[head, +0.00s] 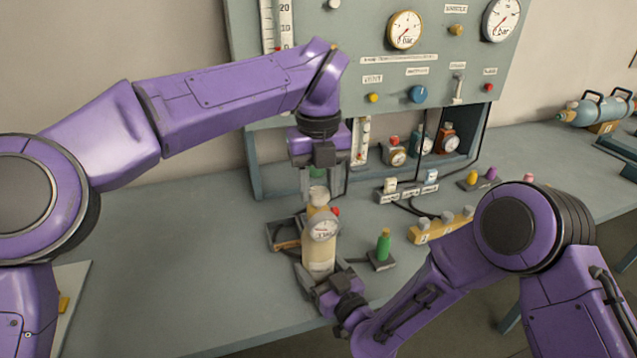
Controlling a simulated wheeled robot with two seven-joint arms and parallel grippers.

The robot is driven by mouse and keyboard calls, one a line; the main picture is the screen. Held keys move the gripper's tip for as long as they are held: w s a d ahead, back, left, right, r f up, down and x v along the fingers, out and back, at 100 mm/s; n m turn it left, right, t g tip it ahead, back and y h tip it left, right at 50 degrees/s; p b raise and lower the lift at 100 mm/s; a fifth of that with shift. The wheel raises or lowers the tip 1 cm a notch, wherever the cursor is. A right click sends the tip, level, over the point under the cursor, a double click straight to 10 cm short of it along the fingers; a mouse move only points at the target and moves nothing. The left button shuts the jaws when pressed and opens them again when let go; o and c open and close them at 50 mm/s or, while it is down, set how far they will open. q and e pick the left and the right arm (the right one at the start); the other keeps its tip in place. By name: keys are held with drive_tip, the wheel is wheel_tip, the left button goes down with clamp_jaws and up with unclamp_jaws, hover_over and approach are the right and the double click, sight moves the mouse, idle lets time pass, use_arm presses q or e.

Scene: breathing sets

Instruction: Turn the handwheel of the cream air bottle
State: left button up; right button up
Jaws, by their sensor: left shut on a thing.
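The cream air bottle (319,252) stands upright on the bench at the middle of the head view, with a round gauge (322,229) on its front. Its pale top (318,193) lies under my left gripper (321,187), which points straight down from above. The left gripper is shut on the handwheel at the bottle's top; the fingers partly hide it. My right gripper (322,270) reaches in from the front right, low at the bottle's base. Its fingers lie about the lower body, but I cannot tell whether they press on it.
A green bottle (383,244) on a dark base stands close to the right. A yellow block (430,232) with grey knobs is farther right. The gauge panel (385,75) rises behind, with small regulators below it. The bench's left part (170,250) is mostly clear.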

sight(317, 190)
use_arm(q)
drive_tip(key=shift+n, duration=1.9)
drive_tip(key=o, duration=1.1)
drive_tip(key=shift+r, duration=6.05)
